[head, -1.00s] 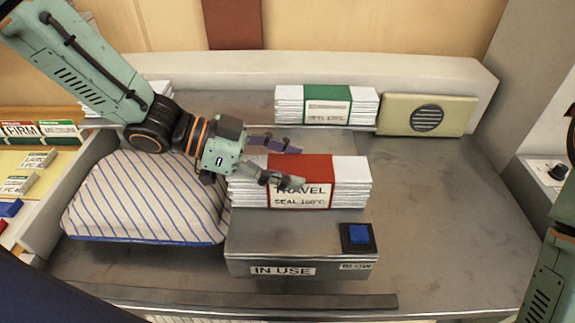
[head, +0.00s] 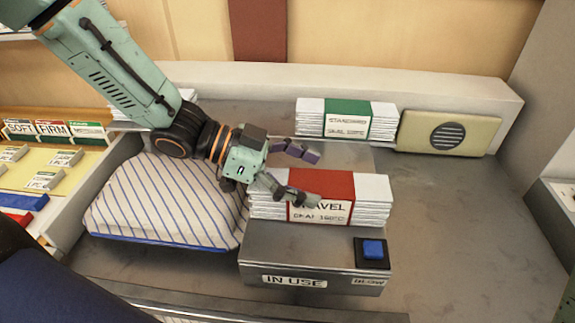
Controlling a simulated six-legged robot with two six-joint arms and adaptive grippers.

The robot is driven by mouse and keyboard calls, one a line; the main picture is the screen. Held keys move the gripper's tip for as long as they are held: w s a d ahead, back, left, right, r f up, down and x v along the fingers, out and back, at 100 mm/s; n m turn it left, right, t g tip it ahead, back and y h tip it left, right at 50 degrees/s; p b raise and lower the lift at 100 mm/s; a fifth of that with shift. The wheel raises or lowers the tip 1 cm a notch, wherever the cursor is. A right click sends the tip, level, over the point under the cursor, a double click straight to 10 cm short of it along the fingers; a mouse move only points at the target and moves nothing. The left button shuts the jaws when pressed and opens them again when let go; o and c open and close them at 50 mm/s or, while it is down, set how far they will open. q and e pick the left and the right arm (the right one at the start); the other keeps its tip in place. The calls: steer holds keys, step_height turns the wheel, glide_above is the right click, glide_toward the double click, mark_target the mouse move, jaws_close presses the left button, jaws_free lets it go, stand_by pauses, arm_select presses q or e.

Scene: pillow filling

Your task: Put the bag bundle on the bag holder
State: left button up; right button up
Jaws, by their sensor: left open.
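A white bag bundle with a red TRAVEL band (head: 325,186) lies on the bag holder, a grey metal box labelled IN USE (head: 262,262). Another white bundle with a green STANDARD band (head: 347,119) lies at the back. My left gripper (head: 306,175) is open at the left end of the red-banded bundle. One finger is in front of its band and the other is above and behind it. The fingers hide part of the bundle, and I cannot tell whether they touch it. My right gripper is out of view.
A striped pillow (head: 160,205) lies left of the holder, under my left arm. A blue button (head: 373,249) is on the holder's right front. A beige speaker-like box (head: 448,132) stands at back right. The counter (head: 460,225) on the right is clear.

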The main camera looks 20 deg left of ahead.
mark_target(290, 178)
arm_select(q)
steer(key=p+v, duration=0.2)
steer(key=v, duration=0.1)
steer(key=shift+w+a, duration=0.15)
steer(key=shift+a, duration=0.1)
steer(key=a+p, duration=0.1)
steer(key=s+a+r+p, duration=0.1)
steer(key=shift+r+p, duration=0.2)
steer(key=shift+p, duration=0.1)
steer(key=p+v, duration=0.3)
steer(key=shift+w, duration=0.15)
steer(key=p+v, duration=0.3)
steer(key=p, duration=0.1)
steer(key=shift+a+f, duration=0.2)
steer(key=shift+a, duration=0.05)
steer(key=shift+d, duration=0.1)
